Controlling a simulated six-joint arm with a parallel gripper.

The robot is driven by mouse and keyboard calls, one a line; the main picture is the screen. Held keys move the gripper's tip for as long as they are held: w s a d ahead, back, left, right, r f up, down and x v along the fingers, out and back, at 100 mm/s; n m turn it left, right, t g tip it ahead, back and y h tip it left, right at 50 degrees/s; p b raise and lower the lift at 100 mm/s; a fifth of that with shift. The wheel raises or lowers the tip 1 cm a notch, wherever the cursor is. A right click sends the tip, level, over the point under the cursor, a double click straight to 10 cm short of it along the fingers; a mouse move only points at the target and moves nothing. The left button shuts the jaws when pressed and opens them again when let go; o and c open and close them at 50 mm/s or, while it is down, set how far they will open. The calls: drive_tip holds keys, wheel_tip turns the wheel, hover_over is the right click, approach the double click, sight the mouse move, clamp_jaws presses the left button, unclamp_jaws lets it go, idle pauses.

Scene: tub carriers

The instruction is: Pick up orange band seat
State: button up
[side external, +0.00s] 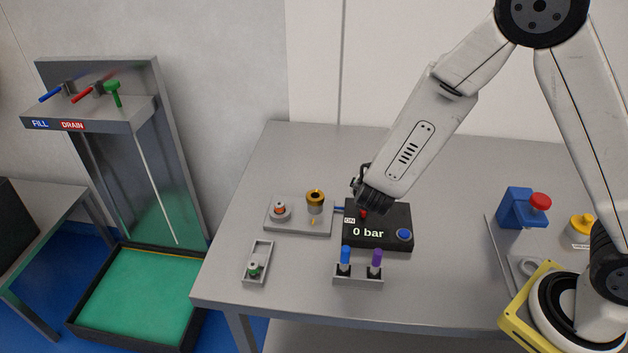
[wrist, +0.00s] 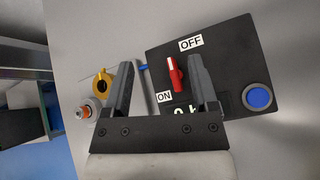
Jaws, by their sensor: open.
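A small grey seat with an orange band (side external: 280,209) stands upright on the left part of a grey plate (side external: 298,229). My gripper (wrist: 160,62) is open, with nothing held. In the side view its end (side external: 362,188) is over the black box, to the right of the seat and apart from it. A red switch handle (wrist: 174,73) shows between the fingers.
A gold ring fitting (side external: 315,198) stands close right of the seat. The black box (side external: 378,240) reads 0 bar. In front are a small tray (side external: 262,249) with a green-banded piece and a rack (side external: 358,281) with blue and purple pegs. The table's back left is clear.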

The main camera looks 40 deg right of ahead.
sight(280, 204)
drive_tip(key=w+a+n+t+y, duration=0.1)
drive_tip(key=a+n, duration=0.1)
drive_tip(key=w+a+f+n+t, duration=0.1)
drive_tip(key=w+a+n, duration=0.1)
drive_tip(key=w+a+n+t+y, duration=0.1)
drive_tip(key=a+n+t, duration=0.1)
drive_tip(key=a, duration=0.1)
drive_tip(key=shift+w+f+n+y, duration=0.3)
drive_tip(key=shift+f, duration=0.05)
drive_tip(key=a+n+y, duration=0.1)
drive_tip(key=a, duration=0.1)
drive_tip(key=w+a+f+n+t+y, duration=0.1)
drive_tip(key=a+n, duration=0.1)
drive_tip(key=a+n+t+y, duration=0.1)
drive_tip(key=a, duration=0.1)
drive_tip(key=shift+w+a+f+n, duration=0.1)
drive_tip(key=shift+w+f+n, duration=0.15)
drive_tip(key=shift+n, duration=0.05)
drive_tip(key=shift+a+f+n+y, duration=0.15)
drive_tip(key=shift+a+n+y, duration=0.25)
drive_tip(key=shift+a+y, duration=0.25)
drive_tip(key=shift+w, duration=0.15)
drive_tip(key=shift+x, duration=1.25)
drive_tip(key=shift+x, duration=2.6)
